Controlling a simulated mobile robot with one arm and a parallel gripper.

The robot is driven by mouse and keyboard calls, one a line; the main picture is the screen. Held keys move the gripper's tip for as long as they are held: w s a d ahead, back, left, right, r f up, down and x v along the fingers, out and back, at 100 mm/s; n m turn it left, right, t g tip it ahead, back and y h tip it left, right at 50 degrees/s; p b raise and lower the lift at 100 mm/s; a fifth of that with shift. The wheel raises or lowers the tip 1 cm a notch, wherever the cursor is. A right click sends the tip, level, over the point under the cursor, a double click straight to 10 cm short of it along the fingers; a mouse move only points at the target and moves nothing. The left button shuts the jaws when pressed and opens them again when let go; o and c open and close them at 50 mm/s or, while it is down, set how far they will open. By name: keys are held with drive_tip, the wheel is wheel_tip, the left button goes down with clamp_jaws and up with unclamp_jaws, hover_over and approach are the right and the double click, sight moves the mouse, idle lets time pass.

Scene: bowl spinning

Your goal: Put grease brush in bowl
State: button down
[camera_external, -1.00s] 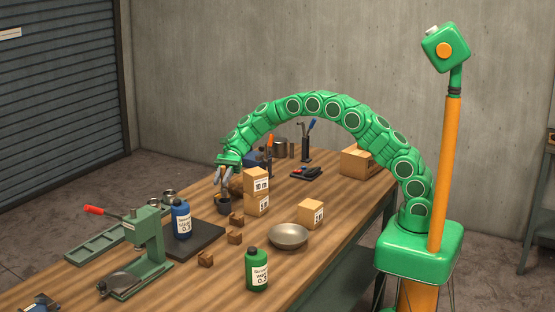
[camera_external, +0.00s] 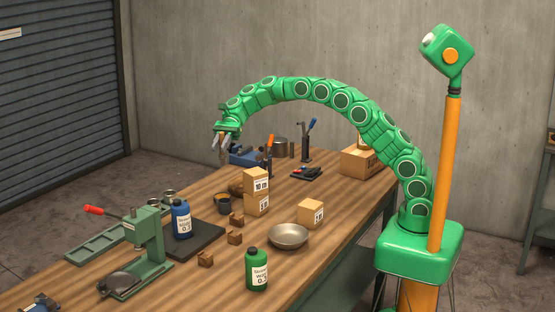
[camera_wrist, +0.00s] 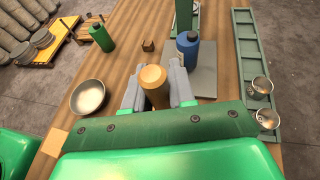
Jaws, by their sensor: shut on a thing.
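A shallow metal bowl (camera_external: 288,237) sits on the wooden table near its right edge. It also shows at the left in the wrist view (camera_wrist: 87,98). My gripper (camera_external: 221,141) is raised above the far left part of the table, well away from the bowl. In the wrist view my gripper (camera_wrist: 157,92) is shut on the grease brush (camera_wrist: 153,76), whose rounded tan end sits between the two grey fingers. The rest of the brush is hidden there, and it is hard to make out in the external view. A dark cup (camera_external: 222,206) stands on the table below my gripper.
A green bottle (camera_external: 257,270), a blue bottle (camera_external: 181,219), small brown blocks (camera_external: 235,238) and a green press (camera_external: 146,250) occupy the near side.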

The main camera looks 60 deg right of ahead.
drive_tip(key=s+d+n+g+h, duration=0.25)
drive_tip(key=s+n+g, duration=0.2)
drive_tip(key=s, duration=3.85)
drive_tip(key=shift+w+a+f, duration=1.6)
drive_tip(key=shift+w+f, duration=0.15)
drive_tip(key=shift+f, duration=1.3)
drive_tip(key=shift+w+a+f, duration=1.65)
drive_tip(key=shift+w+f, duration=0.1)
drive_tip(key=shift+f, duration=1.25)
drive_tip(key=shift+w+a+f, duration=1.6)
drive_tip(key=shift+w+f, duration=0.15)
drive_tip(key=shift+f, duration=1.3)
drive_tip(key=shift+f, duration=0.1)
